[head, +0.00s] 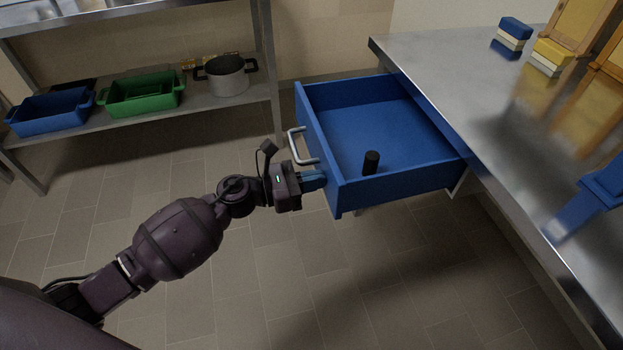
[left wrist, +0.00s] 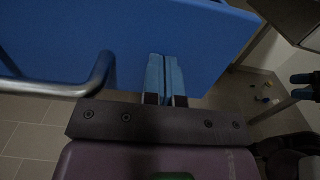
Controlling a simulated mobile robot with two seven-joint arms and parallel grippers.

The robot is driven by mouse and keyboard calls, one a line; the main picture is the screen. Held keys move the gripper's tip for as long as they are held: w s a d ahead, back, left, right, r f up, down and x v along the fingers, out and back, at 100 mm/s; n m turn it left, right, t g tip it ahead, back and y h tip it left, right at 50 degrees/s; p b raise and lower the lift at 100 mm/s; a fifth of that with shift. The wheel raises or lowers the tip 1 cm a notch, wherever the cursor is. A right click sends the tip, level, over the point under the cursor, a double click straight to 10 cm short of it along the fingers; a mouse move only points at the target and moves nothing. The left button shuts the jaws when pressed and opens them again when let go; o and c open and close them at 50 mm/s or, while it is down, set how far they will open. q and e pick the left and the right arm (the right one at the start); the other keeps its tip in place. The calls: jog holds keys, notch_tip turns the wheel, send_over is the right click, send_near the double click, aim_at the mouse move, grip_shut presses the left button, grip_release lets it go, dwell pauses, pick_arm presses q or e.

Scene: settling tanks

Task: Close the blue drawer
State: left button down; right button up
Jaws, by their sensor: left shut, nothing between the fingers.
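The blue drawer (head: 395,180) is pulled out from under the metal table, open toward the left. A small black cylinder (head: 371,162) stands inside it. Its silver handle (head: 302,146) is on the front panel, and it also shows in the left wrist view (left wrist: 98,80). My left gripper (head: 321,180) is shut and empty. Its fingertips are at the drawer's front panel, nearer to me than the handle. In the left wrist view the closed fingers (left wrist: 165,72) point at the blue panel (left wrist: 180,35); I cannot tell whether they touch it.
The metal table (head: 450,60) extends along the right, with blue and yellow sponge-like blocks (head: 513,32) on it. A shelf at the back left holds a blue bin (head: 48,112), a green bin (head: 143,93) and a pot (head: 226,76). The tiled floor before the drawer is clear.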

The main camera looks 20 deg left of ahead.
pick_arm(q)
jog(key=b, duration=0.2)
send_near(430, 156)
jog(key=s+r, duration=0.1)
jog(key=s+d+r, duration=0.2)
jog(key=shift+r, duration=0.3)
jog(key=b+x, duration=0.1)
jog(key=x, duration=0.4)
jog(key=shift+w+d, duration=0.15)
jog(key=shift+w, duration=0.05)
jog(key=shift+w+d+r+b, duration=0.15)
jog(key=shift+w+d+b, duration=0.15)
jog(key=shift+d, duration=0.1)
jog(key=shift+r, duration=0.2)
pick_arm(e)
jog(key=shift+w+a+f+n, duration=0.4)
jog(key=shift+w+f+n, duration=0.1)
jog(key=shift+w+f, duration=0.15)
pick_arm(q)
jog(key=shift+d+r, duration=0.1)
jog(key=shift+r, duration=0.1)
pick_arm(e)
jog(key=shift+s, duration=0.2)
jog(key=shift+s+f, duration=0.1)
